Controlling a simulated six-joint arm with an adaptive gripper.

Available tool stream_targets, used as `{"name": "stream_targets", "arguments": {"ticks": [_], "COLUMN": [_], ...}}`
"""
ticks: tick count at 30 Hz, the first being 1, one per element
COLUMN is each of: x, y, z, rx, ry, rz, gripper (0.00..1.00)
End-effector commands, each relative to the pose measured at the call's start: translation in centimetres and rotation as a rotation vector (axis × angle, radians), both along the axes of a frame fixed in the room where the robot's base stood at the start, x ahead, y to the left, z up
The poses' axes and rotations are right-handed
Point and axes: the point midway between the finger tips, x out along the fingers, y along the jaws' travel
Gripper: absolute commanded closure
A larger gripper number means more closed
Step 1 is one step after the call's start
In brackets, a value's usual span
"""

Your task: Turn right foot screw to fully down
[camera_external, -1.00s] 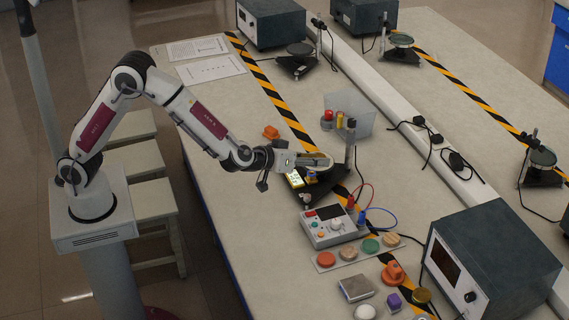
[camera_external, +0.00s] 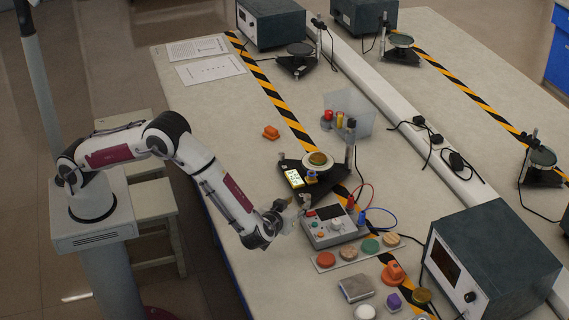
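The nearest apparatus has a dark triangular base (camera_external: 331,182) with a pale round plate and a brass-coloured disc (camera_external: 318,160) on top. An upright post (camera_external: 350,150) stands at its right. My gripper (camera_external: 301,203) is low at the near corner of this base, just left of the grey control box (camera_external: 333,228). The foot screw at that corner is too small and covered to make out. I cannot tell whether my fingers touch it or are open or shut.
Red and blue cables (camera_external: 380,211) run behind the control box. Coloured round pieces lie on a strip (camera_external: 325,269) in front of it. A large dark instrument (camera_external: 490,265) stands at the right.

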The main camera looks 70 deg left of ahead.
Motion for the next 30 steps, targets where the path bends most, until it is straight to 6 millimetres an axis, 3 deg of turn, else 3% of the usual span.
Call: {"name": "stream_targets", "arguments": {"ticks": [14, 30], "x": [0.3, 3.9], "y": [0.3, 3.8], "z": [-0.2, -2.3], "rx": [-0.001, -0.002], "ry": [0.000, 0.000], "rz": [0.000, 0.002], "gripper": [0.67, 0.67]}}
